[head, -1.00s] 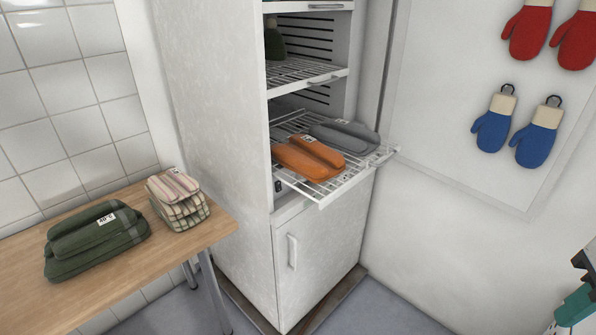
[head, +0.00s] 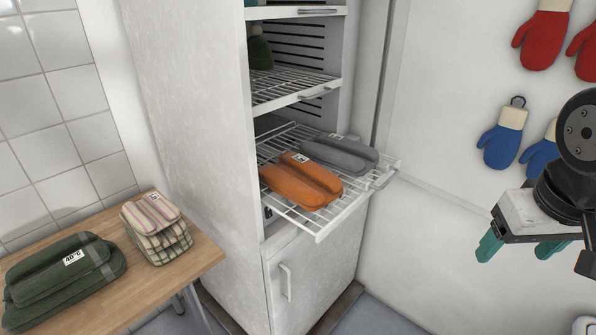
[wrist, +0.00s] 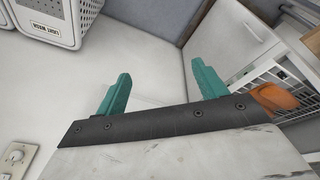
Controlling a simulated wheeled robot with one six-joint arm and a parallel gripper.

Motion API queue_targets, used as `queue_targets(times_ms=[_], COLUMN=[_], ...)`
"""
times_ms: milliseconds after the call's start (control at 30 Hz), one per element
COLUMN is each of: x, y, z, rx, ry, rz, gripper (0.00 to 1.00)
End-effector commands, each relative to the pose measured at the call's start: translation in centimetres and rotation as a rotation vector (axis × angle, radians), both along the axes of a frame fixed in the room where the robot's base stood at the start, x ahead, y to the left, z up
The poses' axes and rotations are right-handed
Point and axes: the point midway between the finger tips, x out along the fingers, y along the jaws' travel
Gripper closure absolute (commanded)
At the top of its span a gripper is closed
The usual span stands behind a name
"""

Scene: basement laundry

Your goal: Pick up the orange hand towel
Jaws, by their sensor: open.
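The orange hand towel (head: 299,181) lies folded, with a small white tag, on a pulled-out white wire shelf (head: 318,233) of the tall white cabinet. A folded grey towel (head: 340,153) lies just behind it on the same shelf. My gripper (head: 520,248) is at the right of the head view, well to the right of the shelf. Its teal fingers are apart and nothing is between them. In the wrist view the fingers (wrist: 160,85) are spread, and part of the orange towel (wrist: 276,97) shows at the right edge.
A wooden table (head: 135,290) at left holds a folded green towel (head: 66,272) and a plaid stack (head: 157,228). Blue mitts (head: 503,138) and red mitts (head: 542,38) hang on the right wall. Open air lies between my gripper and the shelf.

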Motion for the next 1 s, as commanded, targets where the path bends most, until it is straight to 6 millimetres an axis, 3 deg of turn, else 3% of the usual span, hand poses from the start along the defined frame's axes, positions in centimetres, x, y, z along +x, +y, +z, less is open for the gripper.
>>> queue_targets(times_ms=[100, 233, 300, 433, 533, 700, 1000], x=[7.1, 15.7, 19.7, 25.1, 27.0, 27.1, 27.4], y=[-1.2, -0.2, 1.5, 6.3, 10.5, 15.7, 19.0], z=[-0.9, -1.8, -2.5, -4.4, -6.0, -8.1, -9.4], rx=[-0.09, -0.137, -0.121, -0.016, 0.116, 0.336, 0.461], ry=[-0.157, -0.379, -0.489, -0.663, -0.754, -0.826, -0.848], rz=[0.044, 0.172, 0.264, 0.458, 0.594, 0.753, 0.821], gripper=[0.29, 0.29, 0.29, 0.29, 0.29, 0.29, 0.29])
